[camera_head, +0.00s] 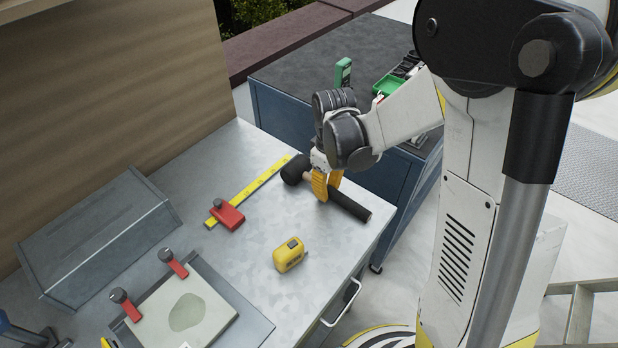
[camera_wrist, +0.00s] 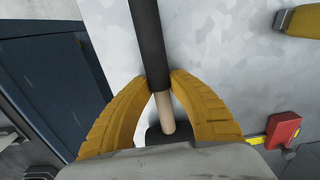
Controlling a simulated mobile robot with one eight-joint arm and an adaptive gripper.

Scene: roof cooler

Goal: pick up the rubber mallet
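The rubber mallet has a black head (camera_head: 293,170), a pale wooden shaft and a black grip (camera_head: 350,203). It lies along the right side of the grey metal workbench (camera_head: 255,240). My gripper (camera_head: 322,192) points down over its middle. In the wrist view my gripper's yellow fingers (camera_wrist: 158,82) meet the handle from both sides, where the black grip (camera_wrist: 149,45) joins the wooden shaft (camera_wrist: 164,112). They look closed on it. The head is partly hidden behind the gripper body in the wrist view. I cannot tell any gap between mallet and bench.
A yellow tape measure (camera_head: 289,254) and a red clamp (camera_head: 227,214) on a yellow ruler (camera_head: 262,182) lie nearby. A plate with red clamps (camera_head: 175,263) is at front left. A blue cabinet (camera_head: 290,118) stands behind, carrying a green tray (camera_head: 389,85).

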